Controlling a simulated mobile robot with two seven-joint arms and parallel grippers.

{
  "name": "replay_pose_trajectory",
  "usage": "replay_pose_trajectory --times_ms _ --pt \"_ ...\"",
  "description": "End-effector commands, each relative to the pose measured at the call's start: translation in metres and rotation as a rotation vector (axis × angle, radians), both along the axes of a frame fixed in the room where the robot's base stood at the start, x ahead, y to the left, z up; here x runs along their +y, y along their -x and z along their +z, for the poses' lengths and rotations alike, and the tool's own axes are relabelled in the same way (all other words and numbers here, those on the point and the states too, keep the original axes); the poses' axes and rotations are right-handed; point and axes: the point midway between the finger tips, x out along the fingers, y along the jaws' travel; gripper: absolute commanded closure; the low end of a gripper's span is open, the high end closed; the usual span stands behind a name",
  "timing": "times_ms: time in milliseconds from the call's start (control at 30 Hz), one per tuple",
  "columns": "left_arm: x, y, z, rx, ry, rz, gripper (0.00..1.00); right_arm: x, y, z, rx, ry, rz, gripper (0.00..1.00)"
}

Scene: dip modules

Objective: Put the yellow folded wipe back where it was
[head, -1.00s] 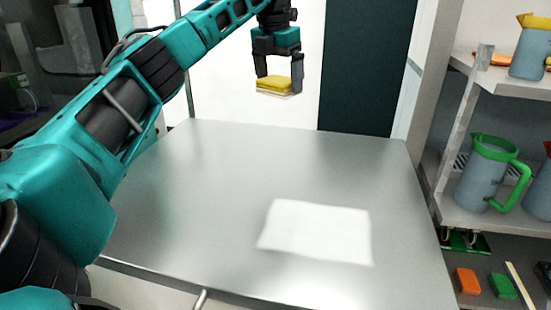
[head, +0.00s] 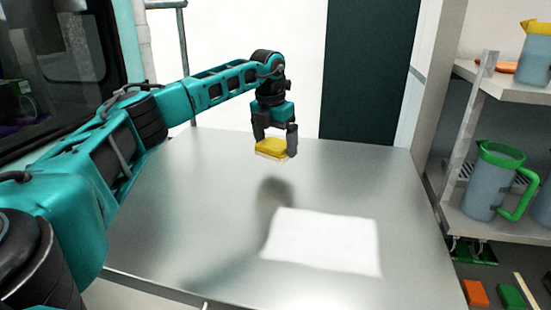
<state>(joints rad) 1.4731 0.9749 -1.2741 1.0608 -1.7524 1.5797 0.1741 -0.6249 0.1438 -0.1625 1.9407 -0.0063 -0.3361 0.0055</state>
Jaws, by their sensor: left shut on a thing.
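The yellow folded wipe (head: 270,148) is in the head view, above the far middle part of the steel table (head: 190,200). My left gripper (head: 274,150) points down and is shut on the wipe, with one finger on each side of it. The wipe is held roughly level, apart from the table top, with a dark shadow below it. My right gripper is not in view.
A white sheet or bright patch (head: 322,241) lies on the table in front of the wipe; I cannot tell which. A shelf rack (head: 480,205) on the right holds a jug with a green handle (head: 488,185) and a jug with a yellow rim (head: 537,55). The rest of the table is clear.

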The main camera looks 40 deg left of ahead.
Motion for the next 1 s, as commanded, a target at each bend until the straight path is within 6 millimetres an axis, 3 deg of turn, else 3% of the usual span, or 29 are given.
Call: replay_pose_trajectory --times_ms 367,733,767,833,1000 --pt "0.0 0.001 -0.044 0.002 0.0 0.0 0.32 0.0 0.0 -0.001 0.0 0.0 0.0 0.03" --pt "0.0 0.0 -0.047 0.0 0.001 0.0 0.32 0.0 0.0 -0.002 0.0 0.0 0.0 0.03" --pt "0.0 0.0 -0.048 -0.001 0.001 0.0 0.07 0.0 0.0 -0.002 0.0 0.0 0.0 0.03" --pt "0.0 0.0 -0.047 -0.001 0.001 0.0 0.0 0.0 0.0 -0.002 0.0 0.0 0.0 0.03" --pt "0.0 0.0 -0.047 -0.001 0.001 0.0 0.0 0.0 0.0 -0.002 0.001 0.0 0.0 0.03"
